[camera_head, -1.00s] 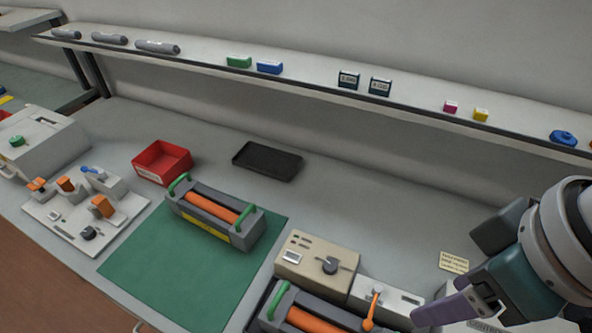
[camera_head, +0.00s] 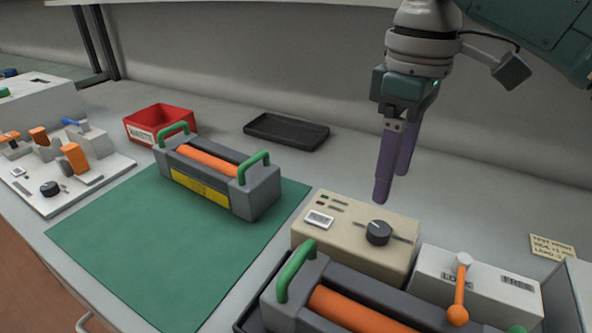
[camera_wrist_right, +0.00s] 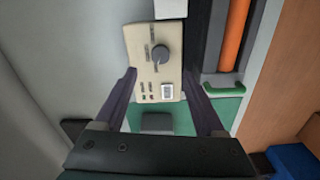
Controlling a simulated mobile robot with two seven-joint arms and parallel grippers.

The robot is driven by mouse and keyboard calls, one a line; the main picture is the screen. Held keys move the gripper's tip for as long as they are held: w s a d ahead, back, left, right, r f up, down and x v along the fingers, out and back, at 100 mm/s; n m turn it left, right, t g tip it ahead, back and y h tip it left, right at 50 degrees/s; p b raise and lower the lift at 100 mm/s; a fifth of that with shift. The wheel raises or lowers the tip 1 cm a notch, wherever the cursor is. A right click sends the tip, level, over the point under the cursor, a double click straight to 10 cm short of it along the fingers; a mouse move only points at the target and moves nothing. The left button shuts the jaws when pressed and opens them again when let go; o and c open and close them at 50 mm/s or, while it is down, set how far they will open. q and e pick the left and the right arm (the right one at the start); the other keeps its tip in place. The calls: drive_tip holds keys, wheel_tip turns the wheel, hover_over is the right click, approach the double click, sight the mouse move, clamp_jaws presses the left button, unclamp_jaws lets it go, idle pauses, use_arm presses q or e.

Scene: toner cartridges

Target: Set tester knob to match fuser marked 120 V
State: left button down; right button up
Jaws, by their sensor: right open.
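The beige tester (camera_head: 352,235) stands on the bench with a dark round knob (camera_head: 378,232), a small display (camera_head: 319,219) and small lamps on top. The knob (camera_wrist_right: 160,54) also shows in the right wrist view, with the tester between my fingers' lines of sight. My right gripper (camera_head: 391,188) is open and empty, pointing down above and behind the tester, apart from the knob. A grey fuser (camera_head: 217,177) with an orange roller, green handles and a yellow label lies on the green mat (camera_head: 130,255). A second fuser (camera_head: 345,307) lies at the front. Label text is unreadable. My left gripper is not in view.
A white lock box (camera_head: 476,284) with an orange lever stands right of the tester, close to the front fuser. A red waste bin (camera_head: 160,122) and black tray (camera_head: 287,131) stand behind. A white fixture board (camera_head: 58,170) is at left. The mat's front is clear.

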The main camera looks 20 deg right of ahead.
sight(381, 228)
wheel_tip(381, 228, down, 9)
drive_tip(key=shift+s+r+b, duration=0.1)
drive_tip(key=shift+b, duration=0.75)
clamp_jaws()
